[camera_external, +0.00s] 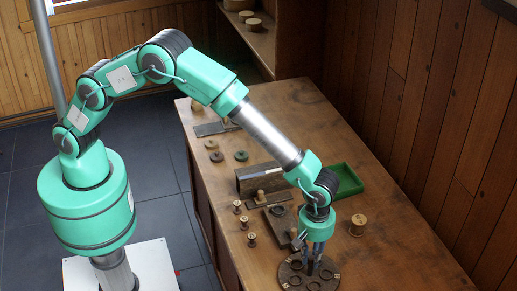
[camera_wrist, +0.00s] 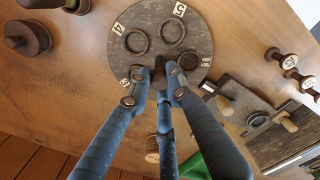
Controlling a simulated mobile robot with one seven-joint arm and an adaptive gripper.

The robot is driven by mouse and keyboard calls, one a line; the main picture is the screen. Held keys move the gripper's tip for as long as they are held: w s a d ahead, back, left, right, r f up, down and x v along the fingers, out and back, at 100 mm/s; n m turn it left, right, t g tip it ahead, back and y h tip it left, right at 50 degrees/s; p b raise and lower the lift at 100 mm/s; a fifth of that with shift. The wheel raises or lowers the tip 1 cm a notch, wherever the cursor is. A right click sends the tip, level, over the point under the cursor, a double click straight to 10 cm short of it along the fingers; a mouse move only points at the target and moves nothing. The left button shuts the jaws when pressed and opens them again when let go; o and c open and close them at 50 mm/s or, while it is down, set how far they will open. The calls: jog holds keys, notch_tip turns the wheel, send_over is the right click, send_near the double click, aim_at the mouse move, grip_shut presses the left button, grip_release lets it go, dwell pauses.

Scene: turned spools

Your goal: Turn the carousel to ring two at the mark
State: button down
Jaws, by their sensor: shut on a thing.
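The carousel (camera_external: 295,277) is a round, dark, mottled disc at the near end of the bench, and it fills the top middle of the wrist view (camera_wrist: 155,28). Dark rings sit on it; a left ring (camera_wrist: 136,41), an upper ring (camera_wrist: 172,32) and a right ring (camera_wrist: 188,60) show. Pale number tags stand at its rim; I read 4 at upper left and 5 at top. My gripper (camera_external: 315,268) points down over the disc. In the wrist view its fingers (camera_wrist: 160,73) are closed on a dark upright part near the disc's middle, apparently its knob. The fingers hide the disc's near side.
A wooden spool (camera_external: 357,225) stands right of my gripper. Small spools (camera_external: 244,222) stand to the left. A dark plate with a peg (camera_external: 282,217), a grey block (camera_external: 258,178) and a green tray (camera_external: 346,181) lie behind. Bare bench shows at right.

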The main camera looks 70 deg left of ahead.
jog(key=n+p, duration=0.1)
jog(key=n, duration=0.3)
jog(key=shift+r+n, duration=0.1)
jog(key=shift+n, duration=0.2)
jog(key=shift+n+p, duration=0.4)
jog(key=shift+n, duration=1.6)
jog(key=c, duration=1.6)
grip_release()
jog(key=shift+o, duration=0.2)
notch_tip(320, 180, up, 12)
